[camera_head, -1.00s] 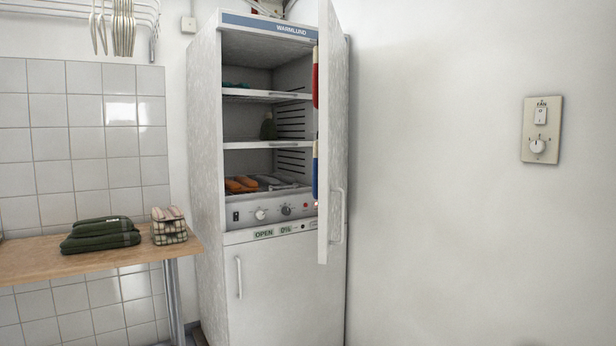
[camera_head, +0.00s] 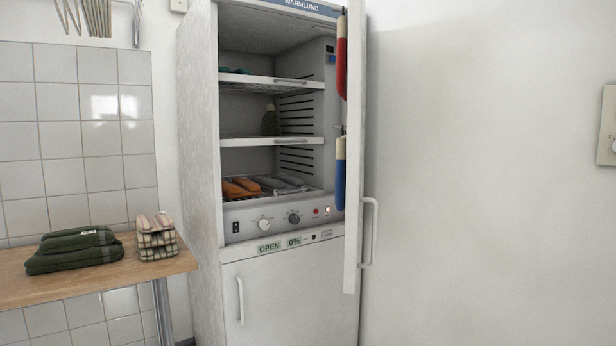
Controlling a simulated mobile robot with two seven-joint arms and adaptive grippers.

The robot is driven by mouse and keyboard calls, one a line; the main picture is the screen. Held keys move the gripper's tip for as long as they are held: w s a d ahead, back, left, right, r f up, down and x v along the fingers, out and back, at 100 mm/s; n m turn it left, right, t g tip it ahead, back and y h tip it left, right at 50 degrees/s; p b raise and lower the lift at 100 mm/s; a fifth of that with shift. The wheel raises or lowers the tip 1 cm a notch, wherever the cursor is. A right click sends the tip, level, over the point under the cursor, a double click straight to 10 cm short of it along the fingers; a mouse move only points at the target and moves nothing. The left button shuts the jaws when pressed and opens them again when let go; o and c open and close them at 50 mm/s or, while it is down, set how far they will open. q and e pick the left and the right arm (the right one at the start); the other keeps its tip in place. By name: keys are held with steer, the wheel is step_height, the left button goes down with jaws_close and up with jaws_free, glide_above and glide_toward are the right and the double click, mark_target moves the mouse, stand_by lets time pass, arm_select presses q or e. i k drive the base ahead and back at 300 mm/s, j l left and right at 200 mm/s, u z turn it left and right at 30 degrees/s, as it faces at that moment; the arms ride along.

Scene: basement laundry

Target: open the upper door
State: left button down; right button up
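The upper door (camera_head: 357,130) of the tall white cabinet (camera_head: 200,150) stands wide open, swung out to the right and seen nearly edge-on. Its white handle (camera_head: 370,233) is on the outer face, to the right. A red holder (camera_head: 341,70) and a blue one (camera_head: 340,170) hang on its inner side. Shelves inside are exposed, with orange items (camera_head: 240,188) on the lowest. A small display (camera_head: 269,246) below the control panel reads OPEN, beside one reading 0%. The lower door (camera_head: 285,295) is shut. Neither of my grippers is in view.
A wooden table (camera_head: 90,280) stands at the left with folded green towels (camera_head: 72,252) and a checked cloth stack (camera_head: 156,238). A wall switch plate (camera_head: 607,130) is at the right edge.

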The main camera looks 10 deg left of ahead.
mark_target(357, 40)
steer(key=i+j+u, duration=0.1)
steer(key=i+j, duration=0.2)
steer(key=i, duration=0.15)
steer(key=i+j, duration=0.3)
steer(key=i, duration=0.15)
steer(key=u, duration=0.05)
